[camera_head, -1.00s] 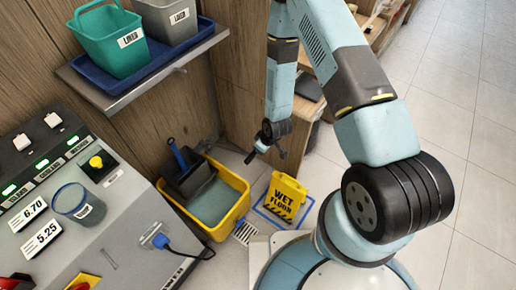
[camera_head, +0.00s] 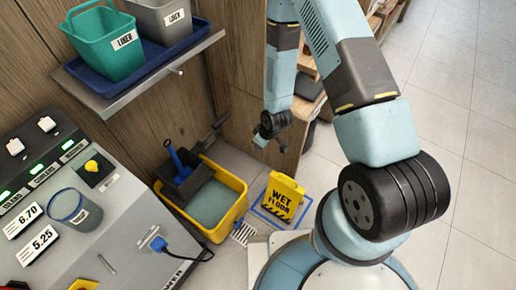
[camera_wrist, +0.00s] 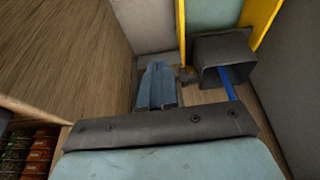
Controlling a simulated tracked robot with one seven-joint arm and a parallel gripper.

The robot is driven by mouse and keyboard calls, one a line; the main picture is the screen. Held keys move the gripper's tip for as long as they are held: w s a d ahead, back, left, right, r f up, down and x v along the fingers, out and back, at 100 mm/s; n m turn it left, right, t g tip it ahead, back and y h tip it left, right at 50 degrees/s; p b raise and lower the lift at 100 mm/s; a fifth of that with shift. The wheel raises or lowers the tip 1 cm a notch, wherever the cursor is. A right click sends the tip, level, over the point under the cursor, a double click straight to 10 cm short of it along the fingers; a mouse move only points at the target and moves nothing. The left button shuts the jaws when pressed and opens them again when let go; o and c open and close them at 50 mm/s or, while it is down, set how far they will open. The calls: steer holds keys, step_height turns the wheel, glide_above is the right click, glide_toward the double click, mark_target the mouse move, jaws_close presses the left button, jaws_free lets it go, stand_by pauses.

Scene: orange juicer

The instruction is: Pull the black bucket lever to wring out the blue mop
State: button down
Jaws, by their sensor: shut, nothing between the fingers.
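The yellow bucket (camera_head: 238,212) stands on the floor by the wooden wall, with grey-blue water showing in it. The black wringer (camera_head: 195,188) sits at its left side, and the blue mop handle (camera_head: 174,156) sticks up out of it. The black lever (camera_head: 213,132) rises from the wringer up and to the right along the wall. My gripper (camera_head: 272,144) is right of the lever, apart from it, and holds nothing. In the wrist view my gripper's fingers (camera_wrist: 157,68) are together, left of the wringer (camera_wrist: 228,48) and mop handle (camera_wrist: 229,85); the lever is not clear there.
A yellow wet-floor sign (camera_head: 281,198) stands right of the bucket. The grey control counter (camera_head: 135,225) is at the left. A shelf (camera_head: 185,62) with bins juts from the wall above. A wooden cabinet (camera_head: 300,125) stands behind my gripper. Open tiled floor lies at the right.

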steer(key=s+d+r, duration=0.4)
steer(key=d+r, duration=0.1)
steer(key=r, duration=0.1)
steer(key=shift+r, duration=0.2)
stand_by(0.7)
